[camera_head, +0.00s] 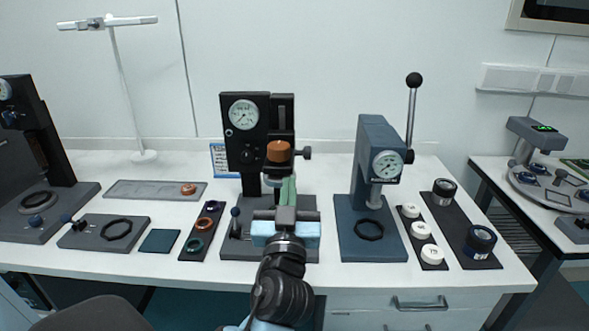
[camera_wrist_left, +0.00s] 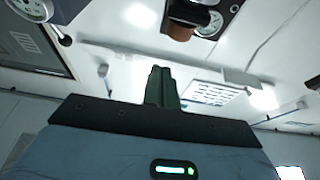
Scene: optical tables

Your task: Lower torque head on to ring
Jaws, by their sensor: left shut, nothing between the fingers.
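A black stand tester (camera_head: 244,140) with a round white dial stands at the table's middle. An orange-brown cylinder (camera_head: 278,152) sits on its front, right of the dial; a similar cylinder on a dark panel shows in the left wrist view (camera_wrist_left: 180,30). I take the dark head on this column for the torque head. My left gripper (camera_head: 288,180) is in front of the column, its green fingers closed together and empty, just below the cylinder. The shut fingers also show in the left wrist view (camera_wrist_left: 161,72). My gripper and arm hide much of the tester's base, and I see no ring there.
A blue-grey lever press (camera_head: 376,150) with a black ring (camera_head: 369,229) on its base stands to the right. A dark tray (camera_head: 202,231) with coloured rings and a flat fixture (camera_head: 85,234) lie left. White pucks and dark cylinders sit on mats at right.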

